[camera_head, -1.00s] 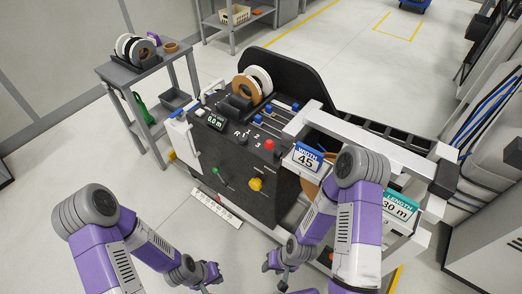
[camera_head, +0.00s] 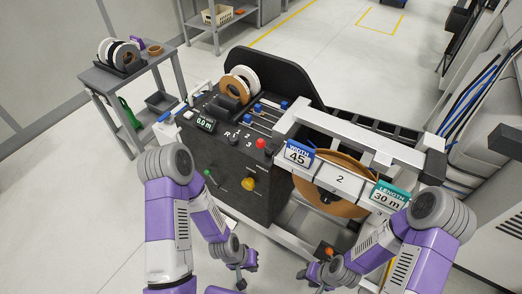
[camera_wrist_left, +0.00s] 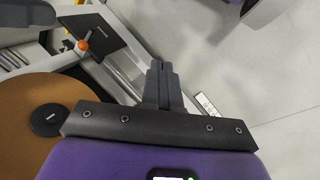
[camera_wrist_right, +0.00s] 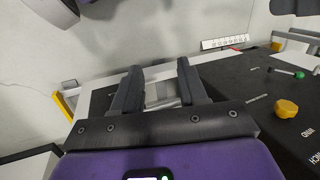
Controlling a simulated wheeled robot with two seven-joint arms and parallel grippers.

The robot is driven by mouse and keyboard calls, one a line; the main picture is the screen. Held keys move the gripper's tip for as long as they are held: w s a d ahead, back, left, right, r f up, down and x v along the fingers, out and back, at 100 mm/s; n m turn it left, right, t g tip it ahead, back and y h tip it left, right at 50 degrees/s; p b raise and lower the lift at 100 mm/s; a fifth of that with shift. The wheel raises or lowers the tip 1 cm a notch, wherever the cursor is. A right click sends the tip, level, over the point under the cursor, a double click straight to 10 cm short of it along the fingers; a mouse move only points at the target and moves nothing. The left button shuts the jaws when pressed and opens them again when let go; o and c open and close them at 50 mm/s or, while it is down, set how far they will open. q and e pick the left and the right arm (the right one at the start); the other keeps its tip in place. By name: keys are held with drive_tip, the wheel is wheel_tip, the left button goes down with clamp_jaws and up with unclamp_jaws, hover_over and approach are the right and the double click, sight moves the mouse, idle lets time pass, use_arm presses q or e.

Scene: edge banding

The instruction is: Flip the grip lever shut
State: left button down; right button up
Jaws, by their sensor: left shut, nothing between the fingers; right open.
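No part is labelled as the grip lever, so I cannot tell which one it is. A lever with an orange knob (camera_head: 328,252) sits low on the machine's right side; it also shows by a dark plate in the left wrist view (camera_wrist_left: 83,45). A small green-tipped lever (camera_head: 208,173) is on the dark front panel, also seen in the right wrist view (camera_wrist_right: 299,74). My left gripper (camera_head: 241,281) is shut and empty in front of the panel; its fingers (camera_wrist_left: 160,68) point at floor and frame. My right gripper (camera_head: 307,279) is open and empty, apart from both levers.
The dark machine panel (camera_head: 225,170) carries a yellow knob (camera_head: 248,184) and red button (camera_head: 260,143). A brown tape roll (camera_head: 340,170) sits behind the WIDTH 45 (camera_head: 298,154) and LENGTH 30 m (camera_head: 389,197) signs. A grey side table (camera_head: 100,82) stands left. Floor at lower left is clear.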

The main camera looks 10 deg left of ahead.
drive_tip(key=shift+o, duration=1.3)
drive_tip(key=o, duration=0.4)
drive_tip(key=shift+f+b, duration=0.35)
drive_tip(key=shift+f, duration=0.05)
use_arm(q)
drive_tip(key=w+a+r+m+t, duration=0.4)
drive_tip(key=w+r+m, duration=0.2)
drive_tip(key=w, duration=0.2)
drive_tip(key=w+a+r+m+t, duration=0.3)
drive_tip(key=w+a+r+m, duration=0.25)
drive_tip(key=w+r, duration=0.2)
drive_tip(key=w+a+r+m+t+h+b, duration=0.1)
drive_tip(key=a+r+m+t, duration=0.1)
drive_tip(key=r+m, duration=0.5)
drive_tip(key=a+r+m+t+h, duration=0.2)
drive_tip(key=r+m, duration=0.6)
drive_tip(key=r, duration=0.1)
drive_tip(key=shift+w+b, duration=0.35)
drive_tip(key=shift+b, duration=0.05)
use_arm(e)
drive_tip(key=shift+f, duration=0.9)
